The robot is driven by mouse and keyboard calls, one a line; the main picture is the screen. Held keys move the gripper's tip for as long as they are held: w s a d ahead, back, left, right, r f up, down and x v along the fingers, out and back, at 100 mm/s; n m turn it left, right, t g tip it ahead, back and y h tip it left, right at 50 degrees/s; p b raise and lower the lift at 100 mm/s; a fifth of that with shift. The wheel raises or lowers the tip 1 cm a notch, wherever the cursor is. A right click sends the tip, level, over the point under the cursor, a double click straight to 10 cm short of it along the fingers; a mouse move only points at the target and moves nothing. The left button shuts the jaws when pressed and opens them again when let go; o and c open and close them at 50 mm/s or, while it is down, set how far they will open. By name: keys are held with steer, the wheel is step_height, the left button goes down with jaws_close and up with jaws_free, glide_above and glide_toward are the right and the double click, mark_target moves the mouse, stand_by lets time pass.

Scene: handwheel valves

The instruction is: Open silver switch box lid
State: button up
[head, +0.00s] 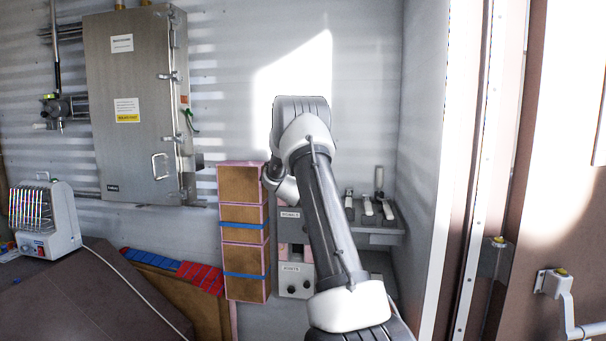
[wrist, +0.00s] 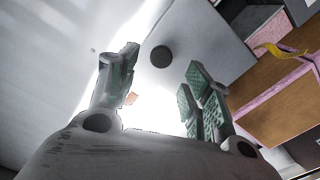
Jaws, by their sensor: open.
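A large silver metal box (head: 140,105) hangs on the wall at the left in the head view. Its front is shut, with latches down the right edge and a handle (head: 160,166) low on the right. A smaller grey unit with labels and black knobs (head: 293,288) stands behind my arm and is partly hidden by it. My gripper (wrist: 160,88) is open and empty in the wrist view, its green-padded fingers apart. A pale grey panel with a dark round spot (wrist: 161,56) lies beyond the fingers. In the head view my arm hides the gripper.
Stacked brown boxes with pink edges (head: 243,185) stand left of my arm. Levers (head: 367,206) on a grey shelf are to its right. A white heater (head: 46,218) sits on a dark surface at the left. A door with a handle (head: 567,310) is at far right.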

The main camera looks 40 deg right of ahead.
steer(key=x, duration=0.7)
steer(key=shift+w+d+f, duration=0.1)
steer(key=shift+w+d, duration=0.05)
steer(key=shift+w, duration=0.1)
jaws_close()
